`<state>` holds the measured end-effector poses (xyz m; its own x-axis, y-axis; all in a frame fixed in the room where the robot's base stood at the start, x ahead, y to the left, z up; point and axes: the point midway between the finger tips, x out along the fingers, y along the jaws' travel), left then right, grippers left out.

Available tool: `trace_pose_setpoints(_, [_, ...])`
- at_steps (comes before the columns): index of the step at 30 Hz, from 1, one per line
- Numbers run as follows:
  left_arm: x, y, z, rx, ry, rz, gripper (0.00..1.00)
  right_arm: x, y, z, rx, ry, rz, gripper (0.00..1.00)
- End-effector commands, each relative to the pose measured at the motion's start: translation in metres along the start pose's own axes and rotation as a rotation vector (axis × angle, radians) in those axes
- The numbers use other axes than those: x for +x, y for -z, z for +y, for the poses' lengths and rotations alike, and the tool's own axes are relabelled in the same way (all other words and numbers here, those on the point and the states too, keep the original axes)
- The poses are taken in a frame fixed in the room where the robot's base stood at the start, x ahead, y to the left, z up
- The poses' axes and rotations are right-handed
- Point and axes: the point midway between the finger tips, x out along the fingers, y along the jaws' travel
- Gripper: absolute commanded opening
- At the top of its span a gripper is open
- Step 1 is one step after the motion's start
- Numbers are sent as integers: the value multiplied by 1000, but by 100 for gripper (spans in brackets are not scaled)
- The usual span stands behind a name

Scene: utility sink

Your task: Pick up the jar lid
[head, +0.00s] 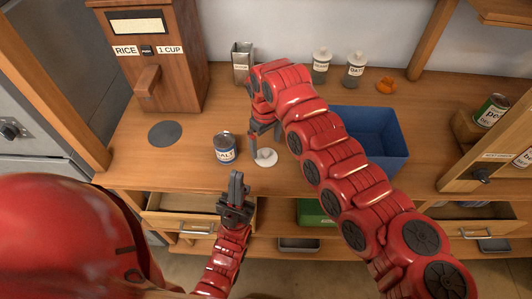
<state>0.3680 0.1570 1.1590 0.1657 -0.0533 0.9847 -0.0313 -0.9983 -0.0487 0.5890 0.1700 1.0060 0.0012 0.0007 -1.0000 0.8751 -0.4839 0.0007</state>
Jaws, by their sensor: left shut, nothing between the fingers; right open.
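The jar lid (267,158), a small white disc with a knob, lies on the wooden counter near its front edge. My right gripper (262,142) is open and points down just over the lid; one finger overlaps the lid's left side in the picture. I cannot tell whether it touches the lid. A jar labelled SALT (225,149) stands to the left of the lid. My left gripper (236,178) is shut and empty, in front of the counter edge, lower than the jar in the picture.
A blue bin (385,160) stands right of my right arm, partly hidden by it. A rice dispenser (150,55), a metal canister (243,62) and two lidded jars (321,67) (355,70) stand at the back. A drawer (180,212) is open below the counter.

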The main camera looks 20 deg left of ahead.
Motion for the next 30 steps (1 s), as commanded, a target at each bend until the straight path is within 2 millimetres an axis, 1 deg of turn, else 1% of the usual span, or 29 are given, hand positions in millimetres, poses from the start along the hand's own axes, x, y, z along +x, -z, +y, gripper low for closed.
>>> trace_pose_setpoints(1, [10,2,0,0,0,0,0,1,-2,-1,0,3,-6,100])
trace_pose_setpoints(4, [24,4,-1,0,0,1,0,16,-2,-1,-1,4,-7,100])
trace_pose_setpoints(6, [27,4,-1,0,0,0,0,30,-1,-1,-2,4,-8,100])
trace_pose_setpoints(9, [28,5,-1,0,0,0,0,41,-1,0,0,3,-5,100])
trace_pose_setpoints(15, [27,5,-1,0,0,0,0,44,0,0,0,1,-1,100])
trace_pose_setpoints(17, [27,4,-1,0,0,0,0,44,0,1,0,1,-1,89])
trace_pose_setpoints(18, [27,5,-1,0,0,0,0,44,0,1,0,1,-1,82])
trace_pose_setpoints(20, [27,4,-1,0,0,0,0,44,0,1,1,1,-1,71])
trace_pose_setpoints(21, [27,4,-1,0,0,0,0,43,0,1,1,1,-1,64])
trace_pose_setpoints(25, [27,5,-1,0,0,0,0,43,0,1,1,1,-1,41])
trace_pose_setpoints(26, [27,5,-1,0,0,0,0,43,0,1,1,1,-1,37])
trace_pose_setpoints(30, [27,4,-1,0,0,0,0,43,0,1,1,1,-1,37])
